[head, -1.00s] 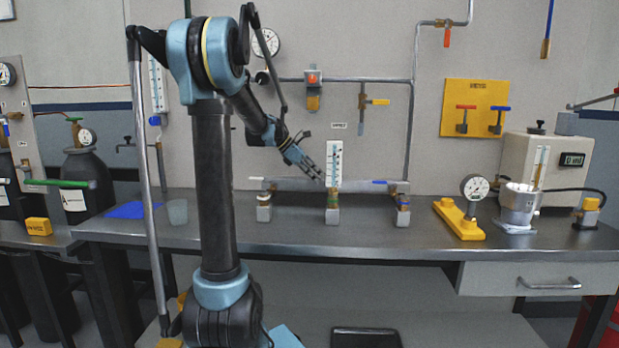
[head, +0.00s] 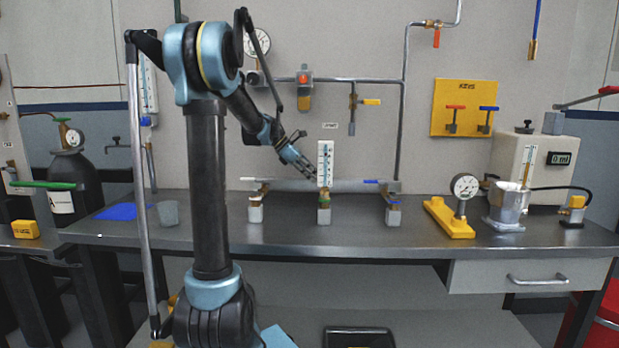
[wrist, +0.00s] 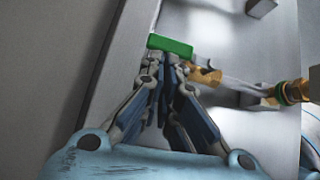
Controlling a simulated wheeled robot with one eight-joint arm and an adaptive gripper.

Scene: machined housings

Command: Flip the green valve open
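The green valve handle (wrist: 170,45) shows in the wrist view as a short green bar just beyond my fingertips, close to a brass fitting (wrist: 205,75). My gripper (wrist: 167,63) has its two fingertips drawn together right at the handle. I cannot tell whether they touch it; no part of the handle is clearly between them. In the head view my gripper (head: 313,177) is beside the lower left of a white scale plate (head: 325,163), above the bench. A bit of green (head: 324,197) shows below the plate, over the middle brass valve body.
A grey manifold pipe (head: 350,186) runs along the bench (head: 300,235), with a white handle (head: 254,179) at left and a blue handle (head: 370,181) at right. A yellow gauge stand (head: 450,220) stands further right. Another green lever (head: 42,185) is at far left.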

